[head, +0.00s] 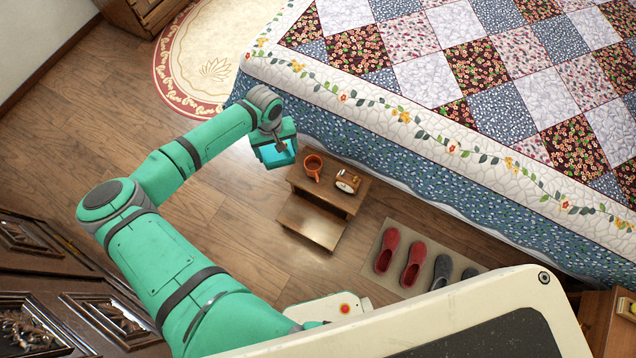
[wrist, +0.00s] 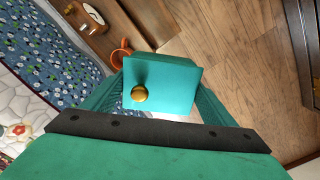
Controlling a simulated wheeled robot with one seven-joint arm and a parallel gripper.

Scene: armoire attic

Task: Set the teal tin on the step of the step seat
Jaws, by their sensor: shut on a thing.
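The teal tin (wrist: 170,85) has a square lid with a round gold knob. My gripper (head: 276,152) is shut on it; in the wrist view the fingers lie along both sides of the tin. In the head view my gripper and the tin (head: 281,157) are in the air, just left of the wooden step seat (head: 310,219). The step seat has a higher seat with an orange mug (head: 313,167) and a small clock (head: 347,181) on it. Its lower step faces the front left and looks bare. In the wrist view the mug (wrist: 120,56) shows partly behind the tin.
A bed with a patchwork quilt (head: 460,90) stands right behind the step seat. A mat (head: 374,262) with red and grey slippers lies right of it. A round rug (head: 205,65) lies at the back left. The wooden floor left of the seat is clear.

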